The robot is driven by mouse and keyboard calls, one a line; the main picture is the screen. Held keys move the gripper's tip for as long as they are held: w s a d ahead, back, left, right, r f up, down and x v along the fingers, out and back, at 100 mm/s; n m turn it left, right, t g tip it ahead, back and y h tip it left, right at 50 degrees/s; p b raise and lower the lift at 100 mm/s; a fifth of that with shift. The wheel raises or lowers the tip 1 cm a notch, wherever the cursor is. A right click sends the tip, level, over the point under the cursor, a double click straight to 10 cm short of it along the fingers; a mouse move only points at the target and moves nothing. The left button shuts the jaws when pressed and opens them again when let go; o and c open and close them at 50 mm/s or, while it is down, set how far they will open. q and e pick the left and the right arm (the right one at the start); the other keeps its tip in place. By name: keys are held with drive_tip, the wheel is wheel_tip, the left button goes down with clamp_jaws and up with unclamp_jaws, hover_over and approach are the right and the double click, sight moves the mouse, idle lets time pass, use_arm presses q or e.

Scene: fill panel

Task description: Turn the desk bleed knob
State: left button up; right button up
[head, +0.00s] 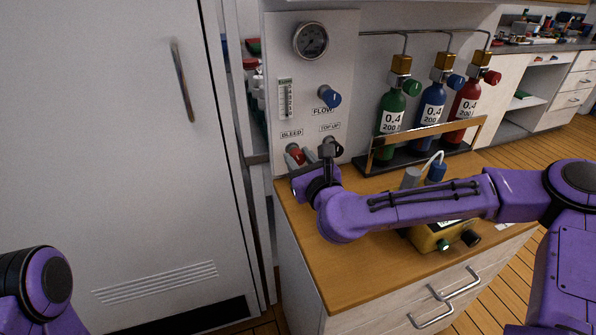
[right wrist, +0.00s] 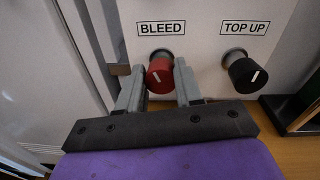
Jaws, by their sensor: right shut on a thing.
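The red bleed knob (head: 295,153) sits on the white panel (head: 345,75) under the BLEED label. In the right wrist view the bleed knob (right wrist: 160,76) lies between the two grey fingers of my right gripper (right wrist: 159,82), one on each side. The right gripper (head: 304,156) is shut on it. A short white mark shows on the knob's face, tilted slightly. My left gripper is out of view; only a purple part of my left arm shows at the bottom left of the head view.
The black top up knob (right wrist: 248,75) stands close to the right of the bleed knob. Above are a blue flow knob (head: 329,96) and a round gauge (head: 311,40). Gas bottles (head: 431,105) stand in a rack to the right. A yellow device (head: 432,239) sits on the desk (head: 340,285).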

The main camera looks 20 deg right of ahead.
drive_tip(key=m+b, duration=0.3)
drive_tip(key=shift+f, duration=0.25)
drive_tip(key=shift+d+r+m+b, duration=0.1)
drive_tip(key=shift+m+b, duration=0.7)
drive_tip(key=o, duration=1)
drive_tip(key=shift+r, duration=0.1)
drive_tip(key=shift+o, duration=0.2)
